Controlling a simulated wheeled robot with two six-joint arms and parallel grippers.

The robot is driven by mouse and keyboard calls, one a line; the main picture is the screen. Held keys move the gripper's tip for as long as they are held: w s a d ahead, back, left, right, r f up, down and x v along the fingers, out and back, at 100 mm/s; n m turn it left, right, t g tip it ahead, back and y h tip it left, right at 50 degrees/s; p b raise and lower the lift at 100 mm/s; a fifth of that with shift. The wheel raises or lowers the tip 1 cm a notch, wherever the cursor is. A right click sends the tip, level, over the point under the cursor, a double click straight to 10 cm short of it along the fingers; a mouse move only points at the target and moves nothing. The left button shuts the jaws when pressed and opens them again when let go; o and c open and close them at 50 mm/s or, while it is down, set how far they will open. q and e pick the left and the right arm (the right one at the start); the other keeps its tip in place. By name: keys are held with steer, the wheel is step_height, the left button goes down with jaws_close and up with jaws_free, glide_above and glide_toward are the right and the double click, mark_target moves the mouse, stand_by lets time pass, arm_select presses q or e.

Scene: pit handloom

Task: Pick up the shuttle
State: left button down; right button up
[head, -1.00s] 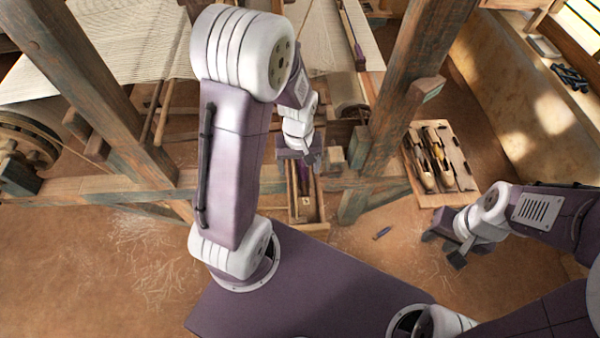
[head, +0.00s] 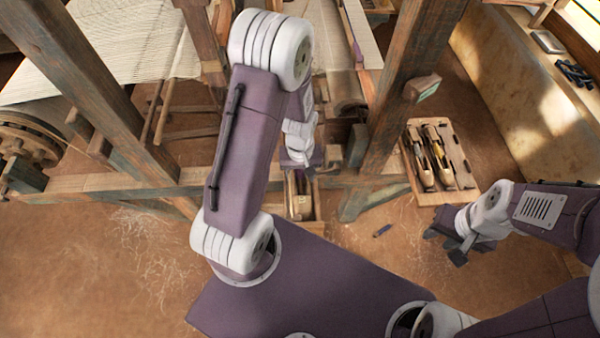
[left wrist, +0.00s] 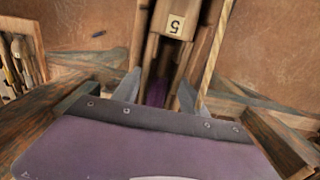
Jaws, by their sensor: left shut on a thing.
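My left gripper (head: 302,170) reaches down over a narrow wooden box (head: 302,207) at the loom's front beam. In the left wrist view its two fingers (left wrist: 158,92) straddle a slim wooden shuttle with purple yarn (left wrist: 156,94), and they are shut on it. The shuttle is mostly hidden by the gripper and looks still within or just above the box; I cannot tell which. A paper tag marked 5 (left wrist: 175,24) is on the box end. My right gripper (head: 446,240) is open and empty, above the floor at the right.
A wooden tray (head: 465,172) holding two more shuttles (head: 432,160) stands right of the loom post (head: 412,80). A front beam (head: 110,183) crosses beside the left arm. A small blue object (head: 382,231) lies on the floor. A ledge (head: 500,60) runs along the right wall.

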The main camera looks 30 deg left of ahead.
arm_select(q)
steer(key=shift+a, duration=0.2)
steer(key=shift+r, duration=0.1)
steer(key=shift+r, duration=0.6)
step_height(320, 180, up, 2)
steer(key=shift+d+r+b, duration=0.1)
steer(key=shift+r+b, duration=0.15)
steer(key=shift+b, duration=0.15)
steer(key=w+a+r+b, duration=0.2)
steer(key=w+r, duration=0.5)
steer(key=w, duration=0.4)
steer(key=shift+a, duration=0.9)
